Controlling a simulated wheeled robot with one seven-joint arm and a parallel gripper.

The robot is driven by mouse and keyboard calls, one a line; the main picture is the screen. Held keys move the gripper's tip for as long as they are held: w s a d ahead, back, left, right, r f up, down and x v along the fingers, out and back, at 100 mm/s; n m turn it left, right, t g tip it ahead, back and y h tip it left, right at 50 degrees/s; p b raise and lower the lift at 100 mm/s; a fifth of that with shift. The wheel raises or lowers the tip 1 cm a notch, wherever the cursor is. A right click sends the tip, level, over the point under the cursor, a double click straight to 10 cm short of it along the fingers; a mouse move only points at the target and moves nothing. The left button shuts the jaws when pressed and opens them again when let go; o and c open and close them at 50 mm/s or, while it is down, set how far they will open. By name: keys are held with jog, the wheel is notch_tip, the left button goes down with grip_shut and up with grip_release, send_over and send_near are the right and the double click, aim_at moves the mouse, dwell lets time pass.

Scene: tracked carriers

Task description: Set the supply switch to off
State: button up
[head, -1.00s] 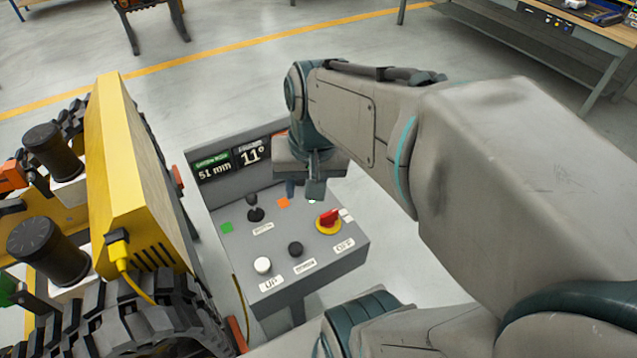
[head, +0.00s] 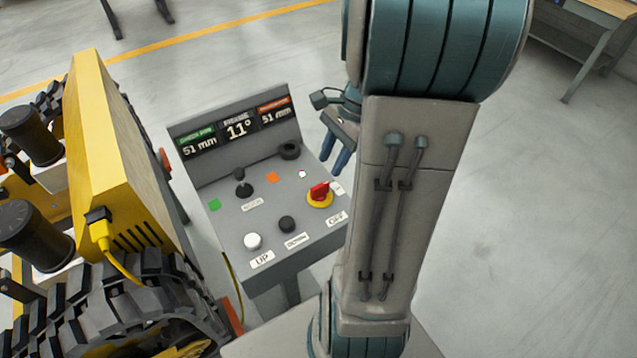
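The supply switch (head: 320,193) is a red handle on a round yellow base, at the right of the grey control panel (head: 226,228). Its red handle slants toward the upper right, on the side of a small, unreadable white label. The OFF label (head: 336,219) lies below and right of the switch. My gripper (head: 334,160) is beyond the panel's right edge, above and right of the switch and apart from it. Its two blue fingers look separated, with nothing between them. My arm hides part of the gripper's right side.
The panel also bears a black joystick (head: 243,186), a white UP button (head: 253,241), a black button (head: 287,224), a black knob (head: 289,151) and a display (head: 237,127). A yellow tracked carrier (head: 120,150) stands close at left. Open floor lies right.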

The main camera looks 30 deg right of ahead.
aim_at(320, 185)
jog(key=x, duration=0.8)
jog(key=shift+c, duration=0.3)
grip_shut()
